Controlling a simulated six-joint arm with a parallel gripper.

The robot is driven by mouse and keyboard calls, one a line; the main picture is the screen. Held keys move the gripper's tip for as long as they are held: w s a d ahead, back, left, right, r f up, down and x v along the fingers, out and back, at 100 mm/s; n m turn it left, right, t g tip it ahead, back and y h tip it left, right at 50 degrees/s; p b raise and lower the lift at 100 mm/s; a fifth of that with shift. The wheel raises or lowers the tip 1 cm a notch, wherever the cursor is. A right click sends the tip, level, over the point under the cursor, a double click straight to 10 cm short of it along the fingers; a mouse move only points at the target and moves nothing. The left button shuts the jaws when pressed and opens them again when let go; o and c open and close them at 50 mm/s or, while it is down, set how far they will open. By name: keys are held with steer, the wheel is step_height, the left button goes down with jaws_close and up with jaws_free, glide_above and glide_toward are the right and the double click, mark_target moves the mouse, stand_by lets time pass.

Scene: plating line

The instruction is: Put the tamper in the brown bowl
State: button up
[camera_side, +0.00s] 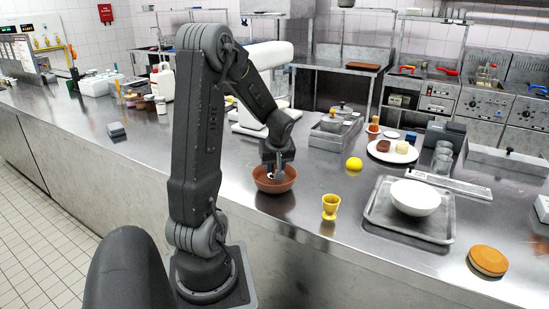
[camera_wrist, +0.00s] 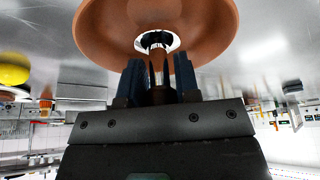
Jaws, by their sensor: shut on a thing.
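The brown bowl (camera_side: 262,187) stands on the steel counter in front of my arm. My gripper (camera_side: 276,172) points down over it, with its fingertips at or inside the rim. In the wrist view the bowl (camera_wrist: 100,22) fills the top of the picture. The tamper (camera_wrist: 159,94) shows between the fingers of my gripper (camera_wrist: 158,76), its brownish handle held and a bright round metal end towards the bowl's inside. The fingers are shut on it. I cannot tell whether the tamper touches the bowl's bottom. In the side view it is mostly hidden.
A yellow egg cup (camera_side: 331,206) and a yellow ball (camera_side: 354,164) stand right of the bowl. Further right are a grey tray (camera_side: 381,218) with a white bowl (camera_side: 414,197), and a round tan-topped item (camera_side: 488,260). A metal container (camera_side: 327,140) stands behind.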

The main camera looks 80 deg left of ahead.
steer(key=shift+f, duration=0.3)
steer(key=o, duration=1)
step_height(320, 180, up, 7)
steer(key=shift+f, duration=0.1)
stand_by(0.4)
